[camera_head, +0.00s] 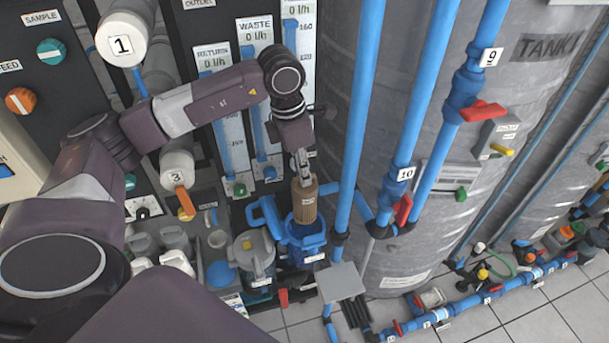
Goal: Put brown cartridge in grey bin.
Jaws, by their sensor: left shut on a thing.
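My left gripper (301,160) reaches down from above and is shut on the top of the brown cartridge (304,203). The cartridge is upright and carries a small label. Its lower end overlaps the mouth of a blue container (309,243); I cannot tell whether it is inside or just above it. No thing is clearly recognisable as the grey bin; a flat light-grey square (342,282) lies below and right of the blue container, but I cannot tell what it is. My right gripper is not in view.
A clear jug (253,255) stands left of the blue container, with several grey jugs (176,243) further left. Vertical blue pipes (362,110) and a large grey tank (400,255) stand close on the right. Tiled floor (545,315) is open at lower right.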

